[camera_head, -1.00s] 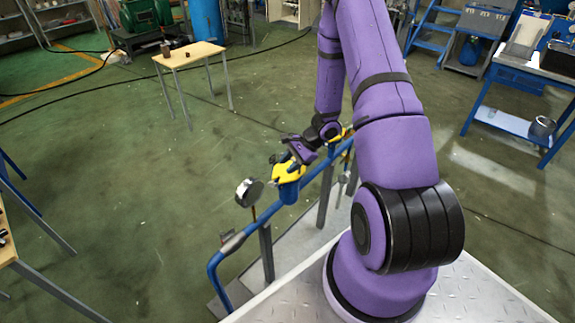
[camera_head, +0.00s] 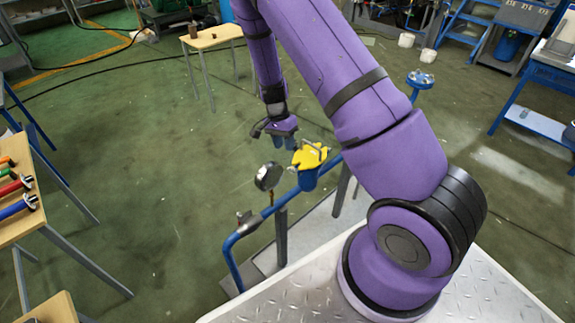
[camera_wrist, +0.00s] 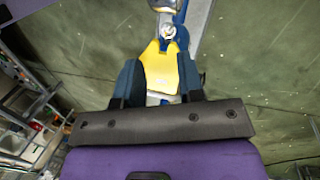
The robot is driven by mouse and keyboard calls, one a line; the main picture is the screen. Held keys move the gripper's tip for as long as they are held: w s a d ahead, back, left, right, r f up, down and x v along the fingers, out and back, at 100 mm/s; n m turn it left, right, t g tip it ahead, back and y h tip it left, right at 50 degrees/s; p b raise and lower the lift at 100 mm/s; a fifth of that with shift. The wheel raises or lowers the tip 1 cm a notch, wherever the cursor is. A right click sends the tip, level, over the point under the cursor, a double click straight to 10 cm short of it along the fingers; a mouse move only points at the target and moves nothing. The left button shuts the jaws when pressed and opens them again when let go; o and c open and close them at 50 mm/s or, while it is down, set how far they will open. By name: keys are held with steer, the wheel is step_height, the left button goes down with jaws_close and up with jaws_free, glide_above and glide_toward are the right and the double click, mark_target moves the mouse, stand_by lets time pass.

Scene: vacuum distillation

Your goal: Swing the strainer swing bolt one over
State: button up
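The strainer's yellow cover (camera_head: 311,155) sits on its blue body (camera_head: 307,181) in the blue pipe line. A thin grey metal part, perhaps a swing bolt, shows on top of the cover; I cannot tell which bolt it is. My gripper (camera_head: 284,142) points down just left of the cover in the head view. In the wrist view its fingers (camera_wrist: 158,75) are apart, with the yellow cover (camera_wrist: 160,66) showing between and beyond them. A shiny round metal piece (camera_wrist: 168,32) lies at the cover's far end. Contact cannot be told.
A round gauge (camera_head: 268,176) stands on the pipe left of the strainer, close to my gripper. A small valve (camera_head: 245,217) is lower on the blue pipe (camera_head: 233,258). A wooden table with tools (camera_head: 14,225) is at the left.

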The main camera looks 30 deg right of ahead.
mark_target(289, 168)
steer(key=shift+h, duration=0.5)
steer(key=x, duration=0.6)
steer(key=w+x, duration=0.1)
steer(key=x, duration=0.2)
steer(key=shift+a+f, duration=0.35)
steer(key=shift+c, duration=0.4)
steer(key=shift+d, duration=0.1)
jaws_close()
